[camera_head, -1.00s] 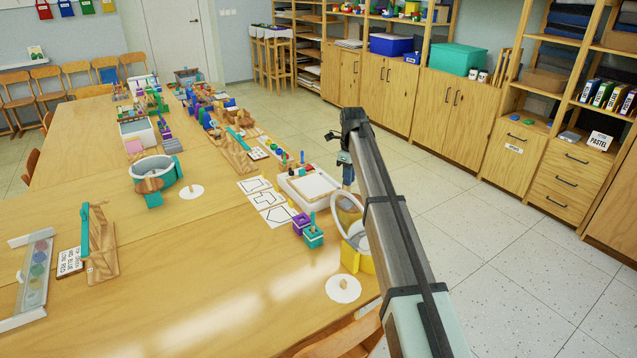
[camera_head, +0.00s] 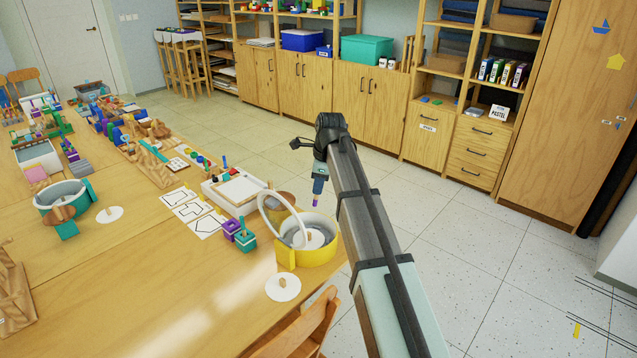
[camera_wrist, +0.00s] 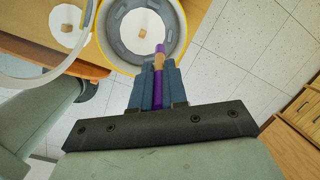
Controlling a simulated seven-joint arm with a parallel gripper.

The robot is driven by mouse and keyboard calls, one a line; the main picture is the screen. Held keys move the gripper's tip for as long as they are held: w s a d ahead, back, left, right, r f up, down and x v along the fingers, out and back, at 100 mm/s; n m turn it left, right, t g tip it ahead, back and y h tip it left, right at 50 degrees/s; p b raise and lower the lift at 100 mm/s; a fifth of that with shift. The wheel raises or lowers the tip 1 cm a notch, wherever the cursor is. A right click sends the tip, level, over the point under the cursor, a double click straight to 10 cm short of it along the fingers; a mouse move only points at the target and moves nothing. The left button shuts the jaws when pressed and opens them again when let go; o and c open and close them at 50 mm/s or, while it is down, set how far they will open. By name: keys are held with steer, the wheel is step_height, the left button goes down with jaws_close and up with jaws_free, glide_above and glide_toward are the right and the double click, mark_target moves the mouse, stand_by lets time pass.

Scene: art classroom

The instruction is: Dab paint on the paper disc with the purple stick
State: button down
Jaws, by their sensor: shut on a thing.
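My gripper (camera_head: 318,184) is shut on the purple stick (camera_wrist: 158,92), which has a pale band and points down from the fingers. In the head view the stick's purple tip (camera_head: 316,202) is in the air, above and apart from the yellow round tub (camera_head: 306,258) at the table's edge. A white disc (camera_head: 318,236) with a small wooden block at its middle lies inside the tub; it also shows in the wrist view (camera_wrist: 125,28). A second white disc (camera_head: 284,294) with a wooden knob lies on the table beside the tub. I see no paint on the discs.
A pale ring-shaped rim (camera_head: 264,207) stands tilted at the tub's left side. Purple (camera_head: 230,230) and teal (camera_head: 246,241) cubes stand left of it, with a white tray (camera_head: 214,196) behind. A wooden chair (camera_head: 300,335) is at the near edge. Open floor lies right.

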step_height(320, 180, down, 11)
steer(key=shift+r, duration=0.15)
stand_by(1.0)
steer(key=shift+f, duration=0.6)
stand_by(0.8)
steer(key=shift+r, duration=0.1)
steer(key=shift+r, duration=4.95)
